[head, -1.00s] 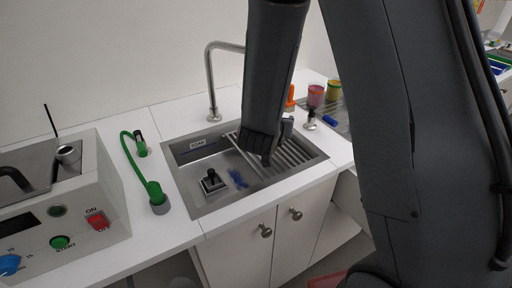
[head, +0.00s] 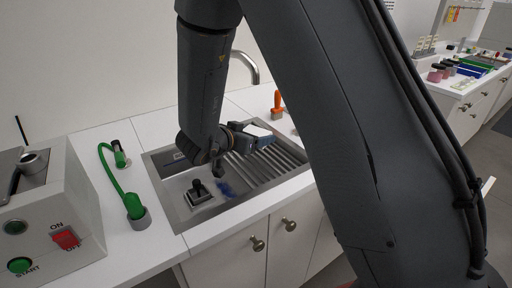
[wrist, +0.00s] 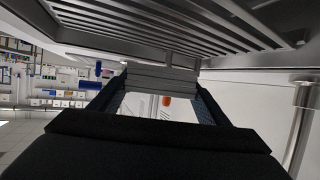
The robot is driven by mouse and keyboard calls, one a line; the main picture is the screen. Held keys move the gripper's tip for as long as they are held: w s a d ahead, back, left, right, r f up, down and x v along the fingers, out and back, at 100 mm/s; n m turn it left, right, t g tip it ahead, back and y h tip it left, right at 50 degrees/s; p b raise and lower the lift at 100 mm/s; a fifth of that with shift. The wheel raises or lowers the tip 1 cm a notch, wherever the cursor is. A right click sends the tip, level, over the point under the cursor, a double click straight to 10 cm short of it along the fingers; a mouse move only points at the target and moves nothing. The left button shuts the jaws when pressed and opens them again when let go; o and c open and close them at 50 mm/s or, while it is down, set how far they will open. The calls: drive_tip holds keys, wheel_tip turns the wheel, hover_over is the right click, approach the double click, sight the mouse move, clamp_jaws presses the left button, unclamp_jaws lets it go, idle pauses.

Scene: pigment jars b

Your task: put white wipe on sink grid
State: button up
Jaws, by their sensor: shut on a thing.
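The white wipe (head: 257,131) shows as a small pale patch at the end of my gripper (head: 262,140) in the head view. My gripper is shut on it. In the wrist view a flat, layered, greyish block, which looks like the wipe (wrist: 162,78), spans the fingertips of my gripper (wrist: 160,86). The sink grid (head: 282,156) is a set of parallel metal bars over the right part of the sink. My gripper is over the grid's left and back part. In the wrist view the grid bars (wrist: 190,22) lie close by the wipe; I cannot tell whether they touch.
The sink basin (head: 185,222) holds a dark-handled block (head: 198,193) and a blue item (head: 225,188). A tap (head: 250,66) rises behind. A green hose (head: 119,182) lies left, beside a control box (head: 50,225). An orange-handled tool (head: 277,104) stands behind the grid.

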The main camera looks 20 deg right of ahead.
drive_tip(key=shift+f, duration=2.2)
drive_tip(key=shift+f, duration=0.1)
drive_tip(key=o, duration=1.1)
drive_tip(key=shift+s+a+r, duration=0.1)
drive_tip(key=shift+a+r, duration=0.1)
drive_tip(key=shift+r, duration=0.05)
drive_tip(key=v, duration=1.1)
drive_tip(key=shift+s+a, duration=0.2)
drive_tip(key=shift+s, duration=0.05)
